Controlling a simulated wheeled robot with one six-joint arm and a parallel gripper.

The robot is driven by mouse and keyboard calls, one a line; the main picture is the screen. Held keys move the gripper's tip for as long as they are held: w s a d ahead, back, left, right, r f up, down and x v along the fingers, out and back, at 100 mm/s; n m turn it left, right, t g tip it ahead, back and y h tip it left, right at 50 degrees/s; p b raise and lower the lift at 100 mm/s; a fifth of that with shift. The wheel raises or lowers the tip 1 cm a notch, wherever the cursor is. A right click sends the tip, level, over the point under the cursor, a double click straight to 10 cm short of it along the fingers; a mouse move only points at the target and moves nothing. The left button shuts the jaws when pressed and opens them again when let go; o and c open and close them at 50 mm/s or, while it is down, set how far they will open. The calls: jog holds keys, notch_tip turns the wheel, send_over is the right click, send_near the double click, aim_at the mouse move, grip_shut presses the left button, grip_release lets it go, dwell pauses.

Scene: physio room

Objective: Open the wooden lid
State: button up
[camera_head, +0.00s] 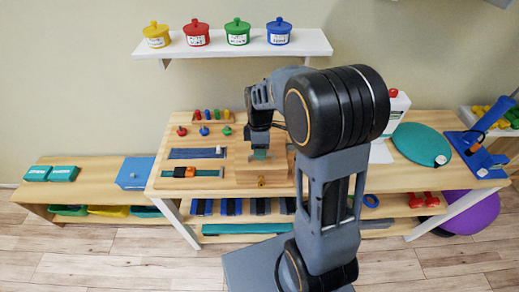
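A wooden box (245,177) stands on the wooden table, right of the middle of its left half, with a small brass-coloured catch (261,182) at its front. Its wooden lid (243,157) appears to be the top surface, though the lid's edges are hard to make out. My gripper (259,151) points down over the box, close to its top. A small green patch (259,155) shows at the fingertips. I cannot tell whether the gripper touches the lid, or whether its fingers are open or shut. My arm hides the area right of the box.
Left of the box are coloured pegs (203,130) and a panel with an orange slider (185,172). A shelf (180,50) with coloured pots hangs above.

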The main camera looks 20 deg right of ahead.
grip_shut()
dwell(0.4)
